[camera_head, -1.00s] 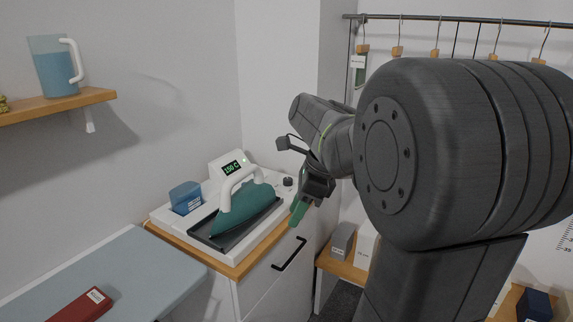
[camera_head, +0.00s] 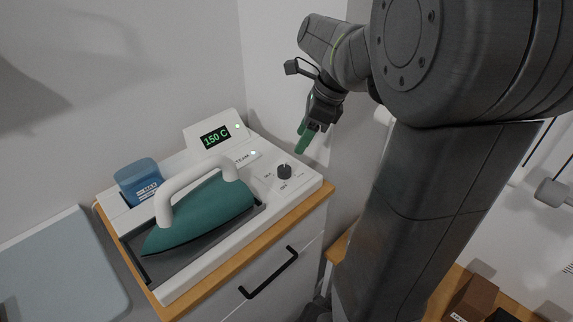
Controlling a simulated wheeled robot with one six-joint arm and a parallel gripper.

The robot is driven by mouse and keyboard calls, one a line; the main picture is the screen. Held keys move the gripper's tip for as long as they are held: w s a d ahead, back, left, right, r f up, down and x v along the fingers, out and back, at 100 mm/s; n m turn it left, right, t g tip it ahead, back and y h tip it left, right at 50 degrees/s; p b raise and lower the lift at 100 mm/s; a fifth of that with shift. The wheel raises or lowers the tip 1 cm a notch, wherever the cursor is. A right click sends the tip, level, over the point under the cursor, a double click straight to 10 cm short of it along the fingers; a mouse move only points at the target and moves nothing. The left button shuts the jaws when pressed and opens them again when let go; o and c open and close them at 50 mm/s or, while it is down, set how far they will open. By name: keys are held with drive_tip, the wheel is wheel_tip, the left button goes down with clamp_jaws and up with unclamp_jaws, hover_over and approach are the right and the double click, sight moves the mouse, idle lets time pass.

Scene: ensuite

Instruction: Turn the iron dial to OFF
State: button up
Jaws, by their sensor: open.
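The iron dial (camera_head: 284,171) is a small dark knob on the right end of the white iron station (camera_head: 309,182). Small labels surround it, one below it seeming to read OFF; its pointer direction is too small to tell. The display (camera_head: 214,137) shows 150 C in green. The teal iron (camera_head: 205,215) with a white handle lies in the station's dark tray. My gripper (camera_head: 303,138) has green fingers pointing down, above and slightly right of the dial in the picture, apart from it. It is open and empty, its finger gap seen nearly edge-on.
A blue water tank (camera_head: 139,181) stands at the station's left. The station sits on a wooden-topped cabinet with a black handle (camera_head: 268,272). A grey-blue ironing board (camera_head: 60,270) is at left. The wall is close behind the station.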

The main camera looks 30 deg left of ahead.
sight(284, 168)
drive_tip(key=x, duration=1)
drive_tip(key=shift+a+f+b, duration=0.1)
drive_tip(key=shift+f+b, duration=0.15)
drive_tip(key=shift+b, duration=0.15)
drive_tip(key=shift+w, duration=0.1)
drive_tip(key=c, duration=1)
